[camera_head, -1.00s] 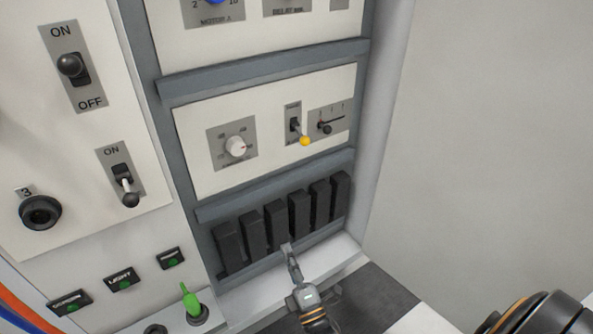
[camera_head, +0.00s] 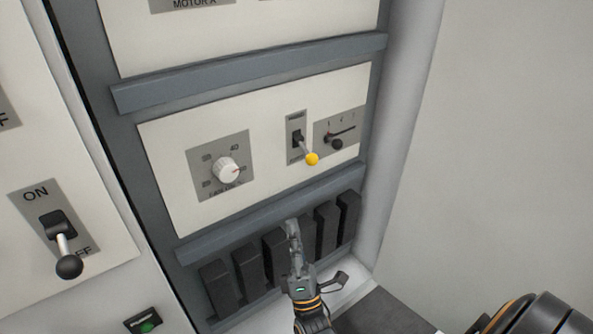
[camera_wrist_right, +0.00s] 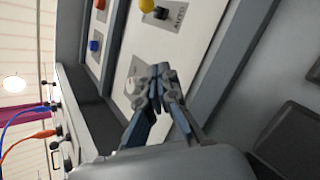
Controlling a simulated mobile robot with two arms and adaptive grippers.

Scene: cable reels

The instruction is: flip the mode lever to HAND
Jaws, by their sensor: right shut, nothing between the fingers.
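The mode lever (camera_head: 311,158) has a yellow ball tip and a dark base on a small grey plate on the white panel. It points down and toward me in the head view. Its yellow ball also shows at the top of the right wrist view (camera_wrist_right: 147,5), beside a plate lettered AUTO. My right gripper (camera_head: 293,226) is shut and empty, below the lever and apart from it, in front of the grey ledge and black blocks. Its closed fingertips show in the right wrist view (camera_wrist_right: 160,70). My left gripper is not in view.
A white dial knob (camera_head: 226,170) is left of the lever, and a small dark pointer lever (camera_head: 337,143) is close on its right. A grey ledge (camera_head: 270,213) juts out below the panel, above several black blocks (camera_head: 327,228). A black-ball switch (camera_head: 68,265) is at left.

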